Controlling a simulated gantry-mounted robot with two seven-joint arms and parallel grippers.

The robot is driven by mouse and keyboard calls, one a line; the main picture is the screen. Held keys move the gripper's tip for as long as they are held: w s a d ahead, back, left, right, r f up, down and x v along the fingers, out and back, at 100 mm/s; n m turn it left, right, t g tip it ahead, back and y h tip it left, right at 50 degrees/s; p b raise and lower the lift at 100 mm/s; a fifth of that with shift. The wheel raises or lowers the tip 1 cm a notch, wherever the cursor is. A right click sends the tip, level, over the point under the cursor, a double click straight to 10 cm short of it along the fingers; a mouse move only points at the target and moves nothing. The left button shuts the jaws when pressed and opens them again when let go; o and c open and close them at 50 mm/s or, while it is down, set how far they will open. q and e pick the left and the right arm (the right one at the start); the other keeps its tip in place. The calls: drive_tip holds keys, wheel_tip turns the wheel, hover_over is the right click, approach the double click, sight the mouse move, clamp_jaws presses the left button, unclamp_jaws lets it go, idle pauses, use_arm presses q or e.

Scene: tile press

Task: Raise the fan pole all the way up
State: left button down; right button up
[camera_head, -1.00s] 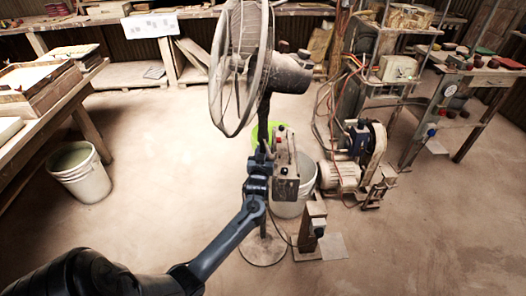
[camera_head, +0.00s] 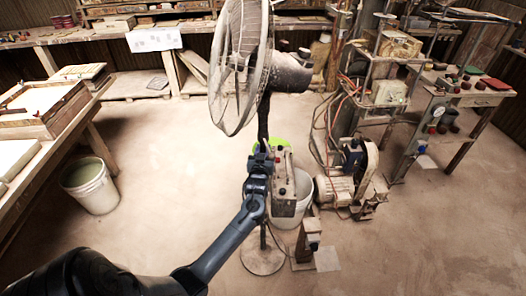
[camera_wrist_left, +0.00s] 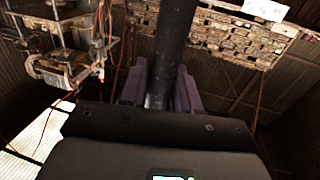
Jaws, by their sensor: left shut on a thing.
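The fan's caged head (camera_head: 240,65) and dusty motor (camera_head: 290,72) stand on top of a dark pole (camera_head: 264,115), upright on a round base (camera_head: 263,258). My left gripper (camera_head: 262,152) is shut on the pole below the fan head. In the left wrist view the pole (camera_wrist_left: 170,50) rises between the two fingers (camera_wrist_left: 160,90). The fan head is out of the left wrist view. My right gripper is not in view.
A table (camera_head: 60,135) and another bucket (camera_head: 90,185) stand at left. The floor between is clear.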

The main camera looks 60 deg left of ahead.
use_arm(q)
drive_tip(key=c, duration=1)
unclamp_jaws()
drive_tip(key=shift+o, duration=0.2)
drive_tip(key=p+v, duration=0.2)
drive_tip(key=v, duration=0.8)
drive_tip(key=shift+s+d, duration=0.3)
